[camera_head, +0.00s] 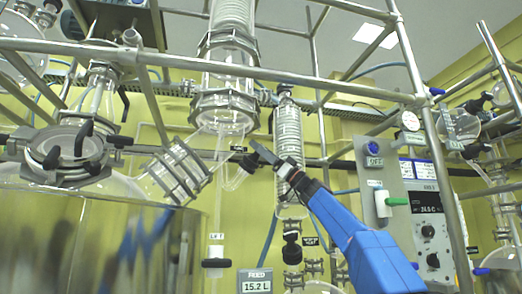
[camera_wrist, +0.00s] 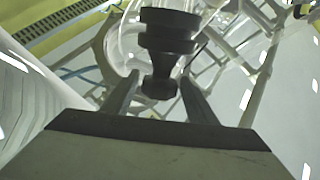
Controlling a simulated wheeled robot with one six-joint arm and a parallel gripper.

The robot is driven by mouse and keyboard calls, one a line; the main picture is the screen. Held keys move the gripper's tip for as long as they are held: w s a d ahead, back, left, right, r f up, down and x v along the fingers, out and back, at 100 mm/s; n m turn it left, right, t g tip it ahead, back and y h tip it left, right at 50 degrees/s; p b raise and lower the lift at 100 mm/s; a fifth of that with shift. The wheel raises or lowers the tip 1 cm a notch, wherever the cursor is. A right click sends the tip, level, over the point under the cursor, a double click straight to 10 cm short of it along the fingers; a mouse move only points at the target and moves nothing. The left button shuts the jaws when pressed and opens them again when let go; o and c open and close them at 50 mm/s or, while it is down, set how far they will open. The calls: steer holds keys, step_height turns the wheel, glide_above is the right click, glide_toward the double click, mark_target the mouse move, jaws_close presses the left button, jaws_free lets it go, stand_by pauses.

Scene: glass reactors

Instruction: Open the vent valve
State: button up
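A black stepped knob (camera_wrist: 168,40) stands in the middle of the wrist view, wide at the top and narrowing to a rounded lower end. I cannot tell for sure that it is the vent valve's knob. My gripper (camera_wrist: 158,82) is open, with one finger on each side of the knob's lower end and small gaps showing. In the head view my gripper (camera_head: 268,156) reaches up and left, in front of the glass pipework beside the coiled glass condenser (camera_head: 289,130). The knob between the fingers cannot be made out there.
Steel frame bars (camera_head: 220,62) cross above and around my gripper. A steel vessel (camera_head: 100,240) stands at left with a glass elbow (camera_head: 175,172) above it. A control panel (camera_head: 420,215) is at right. A black-handled valve (camera_head: 216,262) marked LVT or similar hangs below.

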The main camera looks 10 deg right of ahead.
steer(key=shift+d+f, duration=0.1)
steer(key=v, duration=0.7)
steer(key=shift+d+f, duration=0.25)
steer(key=shift+f, duration=0.05)
steer(key=shift+s, duration=0.1)
stand_by(0.4)
